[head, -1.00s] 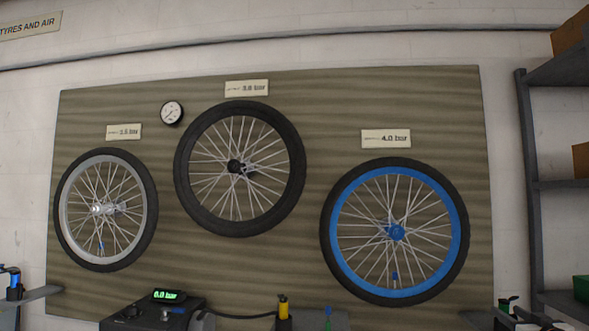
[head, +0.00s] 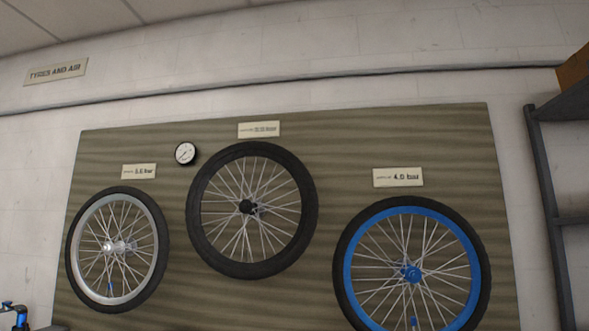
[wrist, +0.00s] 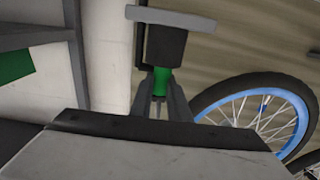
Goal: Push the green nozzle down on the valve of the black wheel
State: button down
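The black wheel (head: 247,207) hangs in the upper middle of the board in the head view, with a black tyre and silver spokes. Its valve is too small to make out. In the wrist view the green nozzle (wrist: 161,80) shows as a short green piece against a dark block (wrist: 166,45) with a grey plate (wrist: 170,18) at its end. My gripper (wrist: 160,90) has its grey fingers on either side of the green piece. I cannot tell whether they press on it. My gripper does not show in the head view.
A silver-rimmed wheel (head: 117,247) hangs left and a blue-rimmed wheel (head: 412,273) right; the blue one also shows in the wrist view (wrist: 258,100). A round gauge (head: 186,153) is on the board. Dark shelving (head: 549,190) stands at the right edge.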

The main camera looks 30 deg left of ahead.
jog(key=c, duration=2.5)
grip_release()
jog(key=shift+r, duration=1.05)
jog(key=shift+c, duration=0.2)
jog(key=v, duration=1.2)
